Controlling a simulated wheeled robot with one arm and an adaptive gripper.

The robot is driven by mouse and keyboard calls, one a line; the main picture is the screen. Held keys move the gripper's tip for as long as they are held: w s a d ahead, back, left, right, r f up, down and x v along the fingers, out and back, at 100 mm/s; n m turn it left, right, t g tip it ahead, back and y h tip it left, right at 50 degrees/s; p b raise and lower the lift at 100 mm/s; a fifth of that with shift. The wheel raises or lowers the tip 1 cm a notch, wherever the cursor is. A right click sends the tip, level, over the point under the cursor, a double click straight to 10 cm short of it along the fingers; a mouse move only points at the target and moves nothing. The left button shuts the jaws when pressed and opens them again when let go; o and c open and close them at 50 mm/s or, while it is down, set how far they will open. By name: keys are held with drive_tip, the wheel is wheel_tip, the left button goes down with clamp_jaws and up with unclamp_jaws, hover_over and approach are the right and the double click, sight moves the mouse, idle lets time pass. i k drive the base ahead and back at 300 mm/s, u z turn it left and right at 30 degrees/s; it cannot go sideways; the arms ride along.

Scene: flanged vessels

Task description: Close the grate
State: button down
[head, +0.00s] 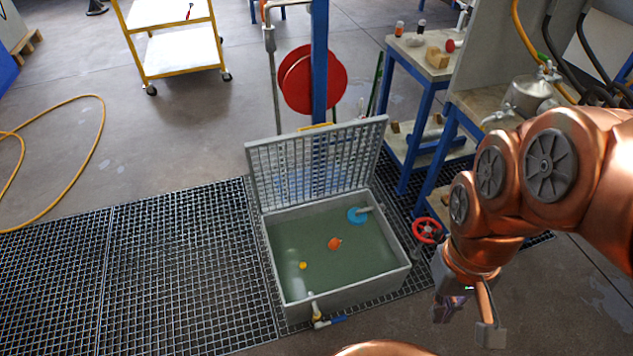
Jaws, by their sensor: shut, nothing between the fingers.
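The grate (318,164) is a grey mesh lid, standing raised and leaning slightly back at the far edge of a grey open tank (347,299). A small yellow strip (315,126) shows on its top edge. The tank holds greenish water (327,262) with an orange object (334,243), a small yellow ball (303,265) and a blue round piece (357,214) in it. My gripper (450,308) is to the right of the tank, low and apart from the grate. Its fingers are small and partly hidden, and it holds nothing visible.
A red valve wheel (427,230) stands right of the tank, near my arm. A blue post (319,60) with a red reel (297,80) rises behind the grate. Blue-legged benches (398,85) stand at back right. The floor grating (170,270) at left is clear.

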sight(302, 133)
drive_tip(key=k, duration=1.15)
drive_tip(key=u, duration=1.55)
drive_tip(key=i, duration=4.95)
drive_tip(key=z, duration=4.05)
drive_tip(key=i, duration=0.25)
drive_tip(key=u, duration=0.15)
